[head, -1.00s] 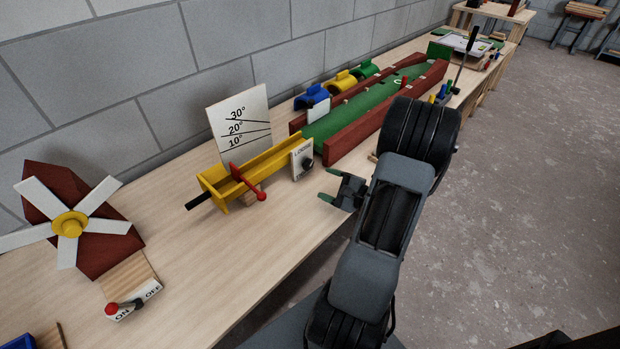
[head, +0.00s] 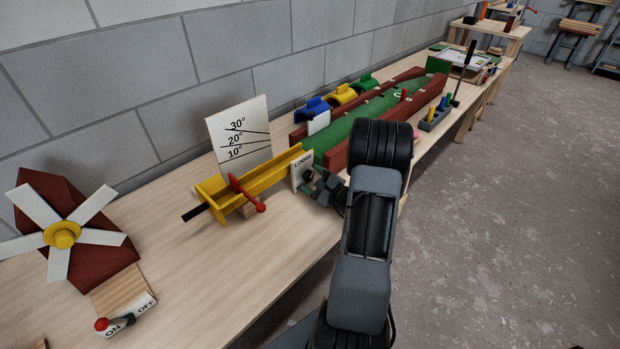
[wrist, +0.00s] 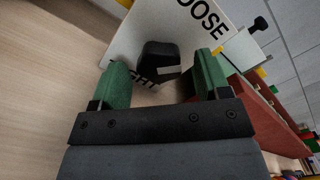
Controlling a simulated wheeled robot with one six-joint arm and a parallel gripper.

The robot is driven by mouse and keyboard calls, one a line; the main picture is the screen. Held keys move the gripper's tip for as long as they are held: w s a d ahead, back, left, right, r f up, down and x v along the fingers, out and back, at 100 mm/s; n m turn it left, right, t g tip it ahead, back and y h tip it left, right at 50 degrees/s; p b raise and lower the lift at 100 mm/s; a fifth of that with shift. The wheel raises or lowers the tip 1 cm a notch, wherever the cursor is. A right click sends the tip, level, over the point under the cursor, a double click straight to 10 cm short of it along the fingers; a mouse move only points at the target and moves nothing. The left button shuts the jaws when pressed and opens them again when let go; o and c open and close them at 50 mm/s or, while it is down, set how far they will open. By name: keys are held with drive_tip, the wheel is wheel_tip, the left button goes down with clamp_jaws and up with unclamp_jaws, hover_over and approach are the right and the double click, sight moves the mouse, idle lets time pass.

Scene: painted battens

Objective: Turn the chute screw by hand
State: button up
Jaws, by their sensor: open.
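The chute screw is a black knob (wrist: 158,62) on a white plate (wrist: 190,22) lettered with "LOOSE" and a partly hidden word ending in "GHT". My gripper (wrist: 160,84) is open in the wrist view, with one green finger on each side of the knob and gaps to both. In the head view my gripper (head: 316,185) is at the plate (head: 302,170) and hides most of the knob. The yellow chute (head: 262,178) slopes up to the right, with a red lever (head: 246,192) on its near side. An angle board (head: 238,135) marked 10°, 20° and 30° stands behind it.
A green lane (head: 350,125) with red-brown walls lies right of the chute. A windmill (head: 75,235) with a switch plate (head: 125,318) stands at the left. The bench top between windmill and chute is clear.

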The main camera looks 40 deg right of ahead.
drive_tip(key=shift+w+a, duration=0.15)
drive_tip(key=shift+w, duration=0.5)
drive_tip(key=c, duration=0.9)
